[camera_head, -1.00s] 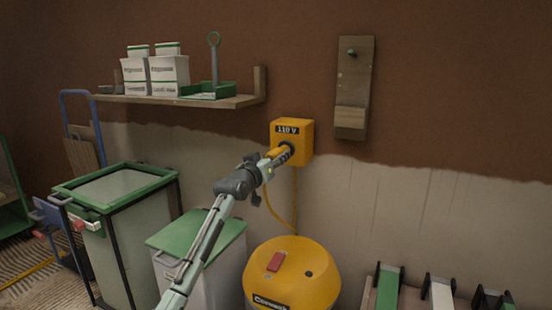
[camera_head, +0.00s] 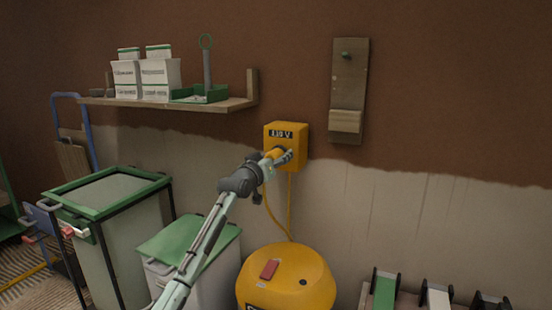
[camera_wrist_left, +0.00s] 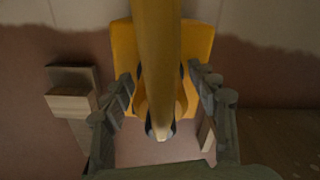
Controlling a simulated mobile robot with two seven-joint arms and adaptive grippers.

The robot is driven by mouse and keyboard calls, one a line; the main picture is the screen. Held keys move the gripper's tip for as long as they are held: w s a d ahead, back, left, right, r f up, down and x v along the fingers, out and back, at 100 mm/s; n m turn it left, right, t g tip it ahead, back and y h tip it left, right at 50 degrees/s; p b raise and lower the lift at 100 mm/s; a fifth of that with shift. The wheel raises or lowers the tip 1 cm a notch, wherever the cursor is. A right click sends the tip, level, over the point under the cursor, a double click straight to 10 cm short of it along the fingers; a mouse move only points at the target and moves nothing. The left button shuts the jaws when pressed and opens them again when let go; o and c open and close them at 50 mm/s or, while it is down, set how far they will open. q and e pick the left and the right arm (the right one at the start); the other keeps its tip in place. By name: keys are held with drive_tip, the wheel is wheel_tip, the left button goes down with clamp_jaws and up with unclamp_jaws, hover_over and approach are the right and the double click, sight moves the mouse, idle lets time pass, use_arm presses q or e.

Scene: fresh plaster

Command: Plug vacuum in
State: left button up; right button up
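The yellow socket box (camera_head: 297,137), marked 110 V, is fixed to the wall. The yellow plug (camera_head: 273,154) is at the box's front face, by its dark round opening; I cannot tell how deep it sits. My left gripper (camera_head: 280,158) is at the plug. In the left wrist view its fingers (camera_wrist_left: 162,82) stand on both sides of the plug (camera_wrist_left: 157,60), with gaps that look clear, and the box (camera_wrist_left: 203,40) is behind. The yellow cable (camera_head: 290,205) hangs to the yellow vacuum (camera_head: 312,268), which has a red switch. My right gripper is not in view.
A wooden shelf (camera_head: 225,105) with cartons and a green tray is at the upper left. A wooden wall bracket (camera_head: 349,85) hangs right of the box. Green-rimmed bins (camera_head: 130,235) stand at left below. Spools (camera_head: 436,295) are at the lower right.

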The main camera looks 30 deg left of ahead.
use_arm(q)
drive_tip(key=shift+s, duration=0.15)
drive_tip(key=s, duration=1.1)
drive_tip(key=shift+s+d, duration=0.35)
drive_tip(key=shift+s, duration=0.05)
drive_tip(key=shift+f, duration=0.1)
